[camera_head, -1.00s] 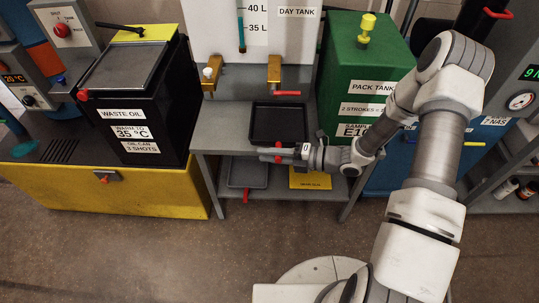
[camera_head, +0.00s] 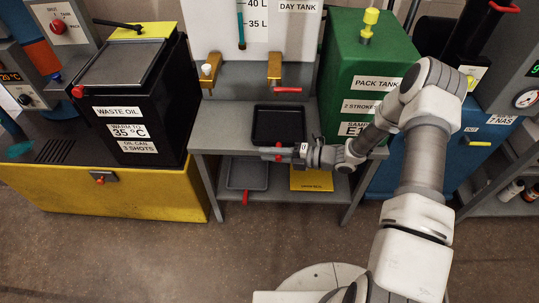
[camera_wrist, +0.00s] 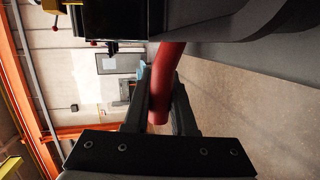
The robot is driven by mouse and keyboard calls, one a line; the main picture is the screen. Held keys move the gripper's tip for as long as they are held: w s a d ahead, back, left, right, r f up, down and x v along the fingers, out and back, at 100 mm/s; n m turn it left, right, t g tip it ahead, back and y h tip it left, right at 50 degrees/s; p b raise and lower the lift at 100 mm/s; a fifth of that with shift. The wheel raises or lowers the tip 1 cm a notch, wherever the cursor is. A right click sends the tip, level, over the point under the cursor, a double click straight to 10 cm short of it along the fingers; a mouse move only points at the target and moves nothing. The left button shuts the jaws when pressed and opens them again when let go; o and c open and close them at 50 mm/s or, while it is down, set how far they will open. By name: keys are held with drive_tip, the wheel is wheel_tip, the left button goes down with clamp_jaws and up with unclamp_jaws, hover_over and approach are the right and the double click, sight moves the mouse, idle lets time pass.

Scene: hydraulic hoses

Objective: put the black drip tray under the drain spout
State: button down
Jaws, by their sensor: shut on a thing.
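The black drip tray (camera_head: 278,140) sits on the grey bench top near its front edge, below and in front of the brass spout with a red lever (camera_head: 275,70). Another brass spout (camera_head: 210,70) with a white knob stands to its left. I cannot tell which is the drain spout. My gripper (camera_head: 272,153) is at the bench's front edge, just in front of the tray. In the wrist view its fingers (camera_wrist: 160,100) are shut on a red bar (camera_wrist: 162,95), which looks like the tray's handle. Where the bar joins the tray is unclear.
A grey tray (camera_head: 247,177) with a red handle and a yellow plate (camera_head: 311,179) lie on the lower shelf. The floor in front is clear.

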drive_tip(key=c, duration=0.7)
unclamp_jaws()
drive_tip(key=shift+c, duration=0.2)
drive_tip(key=p+v, duration=0.2)
drive_tip(key=v, duration=1)
